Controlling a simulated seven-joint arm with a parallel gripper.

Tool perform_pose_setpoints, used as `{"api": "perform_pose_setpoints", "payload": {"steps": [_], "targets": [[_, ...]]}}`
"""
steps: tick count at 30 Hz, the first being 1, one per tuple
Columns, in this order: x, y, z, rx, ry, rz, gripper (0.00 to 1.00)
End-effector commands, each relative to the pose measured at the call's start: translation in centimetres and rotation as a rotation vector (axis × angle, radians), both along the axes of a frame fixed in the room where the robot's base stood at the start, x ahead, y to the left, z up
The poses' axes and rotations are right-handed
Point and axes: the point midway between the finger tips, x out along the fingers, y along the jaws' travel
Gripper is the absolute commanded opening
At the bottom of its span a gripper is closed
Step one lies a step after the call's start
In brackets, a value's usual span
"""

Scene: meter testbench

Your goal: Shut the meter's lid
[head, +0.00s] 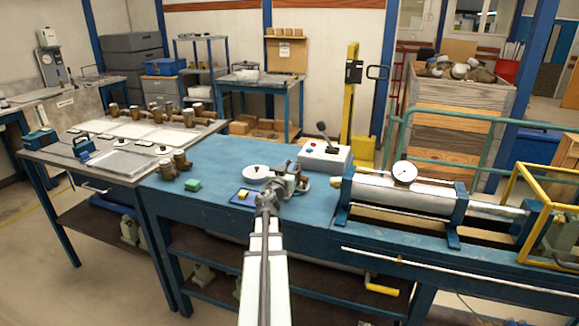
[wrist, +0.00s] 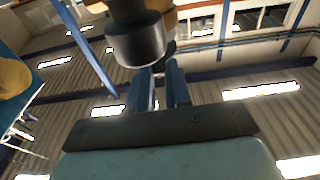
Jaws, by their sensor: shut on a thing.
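The meter (head: 296,184) is a small grey and bronze body on the blue bench, partly hidden by my gripper. In the wrist view a dark round part (wrist: 135,42) with a brass-coloured edge hangs above the fingers. My gripper (head: 280,186) is at the meter, with my arm reaching in from the front. In the wrist view the two blue fingers of my gripper (wrist: 160,72) are close together at the dark part. They are shut on a part of the meter, seemingly its lid. The exact contact and the lid's angle are hidden.
A white disc (head: 256,172), a yellow-blue block (head: 242,196) and a green block (head: 193,185) lie left of the meter. A grey control box (head: 325,157) stands behind it. A cylinder rig with a gauge (head: 404,173) is at right.

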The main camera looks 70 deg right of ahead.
Motion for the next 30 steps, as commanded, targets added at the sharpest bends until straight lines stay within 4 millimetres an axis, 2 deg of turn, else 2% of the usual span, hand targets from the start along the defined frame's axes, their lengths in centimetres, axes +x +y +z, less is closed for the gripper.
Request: {"api": "perform_pose_setpoints", "payload": {"steps": [15,16,24,30], "targets": [[0.01,0.01,-0.03,-0.007,0.000,0.000,0.00],[0.01,0.01,-0.02,-0.007,0.000,0.000,0.19],[0.01,0.00,-0.03,-0.007,0.000,0.000,0.45],[0.01,0.00,-0.04,-0.007,0.000,0.000,0.45]]}}
